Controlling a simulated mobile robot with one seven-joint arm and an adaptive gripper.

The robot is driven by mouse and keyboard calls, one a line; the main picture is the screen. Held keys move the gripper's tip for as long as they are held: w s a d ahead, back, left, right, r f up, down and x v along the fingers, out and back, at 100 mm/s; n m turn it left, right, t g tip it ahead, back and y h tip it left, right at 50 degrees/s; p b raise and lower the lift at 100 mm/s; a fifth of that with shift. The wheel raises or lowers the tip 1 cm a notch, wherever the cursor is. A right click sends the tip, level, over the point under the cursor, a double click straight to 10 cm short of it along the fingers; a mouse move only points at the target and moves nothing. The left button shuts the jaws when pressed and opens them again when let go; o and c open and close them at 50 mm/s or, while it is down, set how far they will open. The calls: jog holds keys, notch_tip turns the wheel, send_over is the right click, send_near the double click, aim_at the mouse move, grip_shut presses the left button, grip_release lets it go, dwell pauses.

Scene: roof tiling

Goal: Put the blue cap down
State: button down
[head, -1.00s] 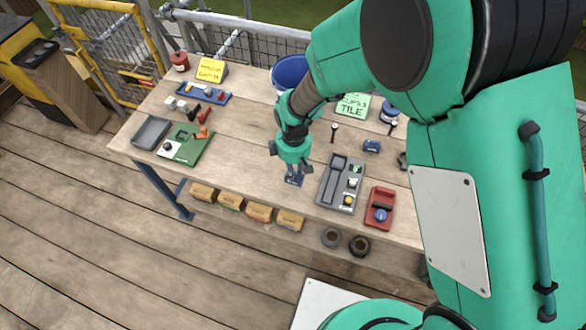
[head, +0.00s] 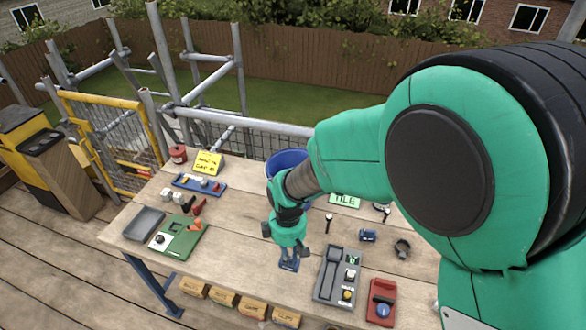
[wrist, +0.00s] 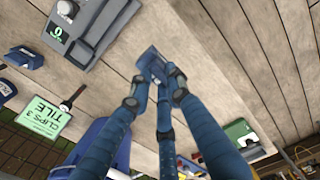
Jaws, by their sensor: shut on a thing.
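My gripper (head: 288,250) points down over the front part of the wooden table, left of the grey tray. A small dark blue piece, which I take to be the blue cap (wrist: 151,64), sits between its fingertips in the wrist view. The gripper is shut on it. In the head view blue also shows just below the fingers, close to the tabletop. The fingers hide part of it, and I cannot tell whether it touches the wood.
The grey tray (head: 326,291) with small parts and a red tray (head: 372,318) stand to the right. A green board (head: 166,250) and an empty grey tray (head: 137,228) lie left. A blue bucket (head: 272,166) stands behind. Bare wood (head: 235,235) lies left of my gripper.

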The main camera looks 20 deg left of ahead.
notch_tip(320, 180, up, 11)
jog(key=w+a+r+n+p, duration=0.1)
jog(key=w+a+n+p, duration=0.3)
jog(key=w, duration=0.6)
jog(key=w+a+r+n+p, duration=0.25)
jog(key=w+a, duration=0.35)
jog(key=w, duration=0.5)
jog(key=w+a+f+n+p, duration=0.2)
jog(key=w+n, duration=0.2)
jog(key=w, duration=0.4)
jog(key=w+a+f+n+p, duration=0.2)
jog(key=w+n, duration=0.1)
jog(key=w, duration=0.5)
notch_tip(320, 180, down, 11)
jog(key=shift+w+d, duration=0.2)
jog(key=shift+d, duration=0.05)
jog(key=shift+f+n, duration=0.15)
jog(key=shift+n, duration=0.1)
notch_tip(320, 180, down, 6)
jog(key=p, duration=0.1)
jog(key=shift+f, duration=0.2)
jog(key=shift+f, duration=1.75)
